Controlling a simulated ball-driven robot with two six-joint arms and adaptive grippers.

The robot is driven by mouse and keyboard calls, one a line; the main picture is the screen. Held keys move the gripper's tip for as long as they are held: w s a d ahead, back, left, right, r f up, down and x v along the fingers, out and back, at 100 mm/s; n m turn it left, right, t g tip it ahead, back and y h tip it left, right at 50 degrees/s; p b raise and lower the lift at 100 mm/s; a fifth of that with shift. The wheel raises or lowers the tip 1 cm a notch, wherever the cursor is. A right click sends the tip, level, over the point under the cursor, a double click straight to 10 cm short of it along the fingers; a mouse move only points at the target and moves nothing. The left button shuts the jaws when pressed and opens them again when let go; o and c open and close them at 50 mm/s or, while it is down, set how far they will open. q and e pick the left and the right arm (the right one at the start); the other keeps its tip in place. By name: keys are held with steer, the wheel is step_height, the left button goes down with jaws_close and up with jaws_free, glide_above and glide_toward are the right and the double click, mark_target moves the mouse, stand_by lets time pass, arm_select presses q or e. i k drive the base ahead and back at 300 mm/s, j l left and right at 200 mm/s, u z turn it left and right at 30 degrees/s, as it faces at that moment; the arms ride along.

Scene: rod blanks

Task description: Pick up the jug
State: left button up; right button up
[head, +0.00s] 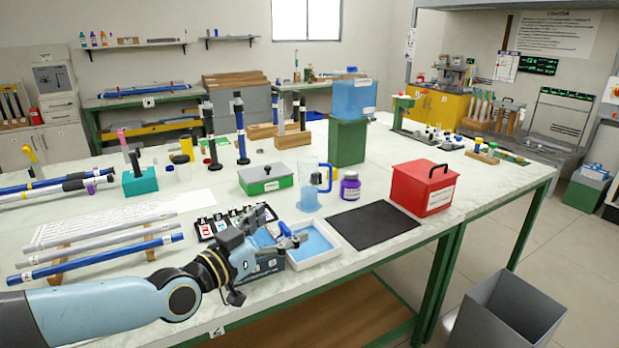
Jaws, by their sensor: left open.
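The jug (308,176) is a clear, bluish vessel with a blue handle on its right side. It stands upright on the white table, between the green box and the purple-lidded jar. My left gripper (290,238) is open and empty. It is in front of the jug and lower in the picture, over the blue-lined white tray, apart from the jug. Nothing hides the jug from this side. My right gripper is not in view.
A white tray with blue lining (333,237) lies near my left gripper. A purple-lidded jar (350,187) is right of the jug, a green box (265,179) left. A black mat (374,224) and red box (424,190) are farther right. A blue tank (355,98) stands behind.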

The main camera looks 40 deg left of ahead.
mark_target(308, 166)
steer(key=i+j, duration=0.3)
steer(key=j, duration=0.2)
steer(key=i+j, duration=0.3)
steer(key=j, duration=0.15)
steer(key=i+j, duration=0.3)
steer(key=j, duration=0.2)
